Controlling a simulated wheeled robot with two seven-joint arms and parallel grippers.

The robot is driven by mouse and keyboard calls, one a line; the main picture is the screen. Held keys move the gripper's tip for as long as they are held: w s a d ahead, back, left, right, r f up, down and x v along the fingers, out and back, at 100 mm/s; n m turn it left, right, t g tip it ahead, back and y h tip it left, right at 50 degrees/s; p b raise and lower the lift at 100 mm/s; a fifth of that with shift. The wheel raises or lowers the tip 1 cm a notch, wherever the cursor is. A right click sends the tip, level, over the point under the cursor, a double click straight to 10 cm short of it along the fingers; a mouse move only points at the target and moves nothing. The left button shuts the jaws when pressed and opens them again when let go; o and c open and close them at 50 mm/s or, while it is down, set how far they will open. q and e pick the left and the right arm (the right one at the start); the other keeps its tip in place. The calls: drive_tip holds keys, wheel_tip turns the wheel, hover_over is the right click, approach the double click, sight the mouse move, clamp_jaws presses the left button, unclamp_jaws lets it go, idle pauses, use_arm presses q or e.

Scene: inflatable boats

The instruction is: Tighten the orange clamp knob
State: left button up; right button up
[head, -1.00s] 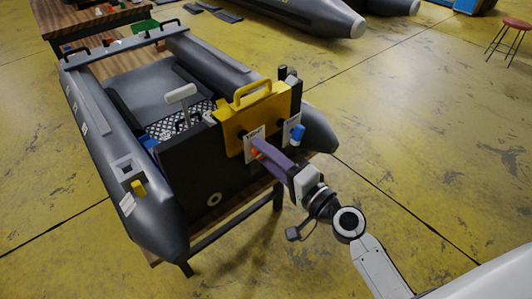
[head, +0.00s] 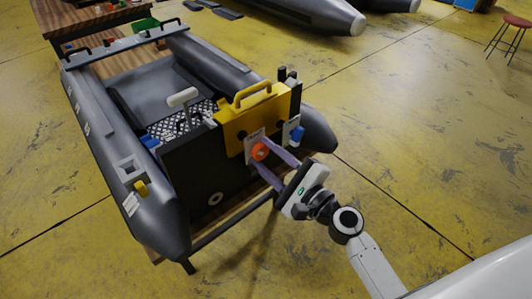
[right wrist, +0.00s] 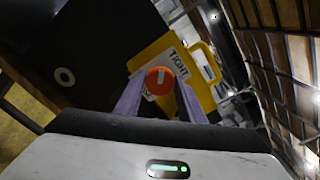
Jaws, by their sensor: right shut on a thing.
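The orange clamp knob (head: 260,151) sits on the front of the yellow clamp bracket (head: 257,112) at the boat's black transom (head: 187,181). My right gripper (head: 264,160) is shut on the knob, with one purple finger on either side of it. The right wrist view shows the round knob (right wrist: 159,80) between the two fingertips, with a pale line across its face. A white label (right wrist: 176,66) reading "TIGHT" lies behind it on the bracket. My left gripper is not in view.
The grey inflatable boat (head: 93,141) rests on a wooden stand. A blue knob or cap (head: 297,135) on a pale plate is just right of the orange knob. A yellow piece (head: 141,188) is on the left tube. Open yellow floor lies to the right.

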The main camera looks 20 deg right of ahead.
drive_tip(key=m+p, duration=0.1)
drive_tip(key=m, duration=0.4)
drive_tip(key=shift+m, duration=0.3)
idle(0.4)
drive_tip(key=o, duration=1)
drive_tip(key=shift+o, duration=0.2)
drive_tip(key=b+v, duration=0.2)
drive_tip(key=v, duration=0.8)
drive_tip(key=shift+s, duration=0.15)
drive_tip(key=shift+d, duration=0.1)
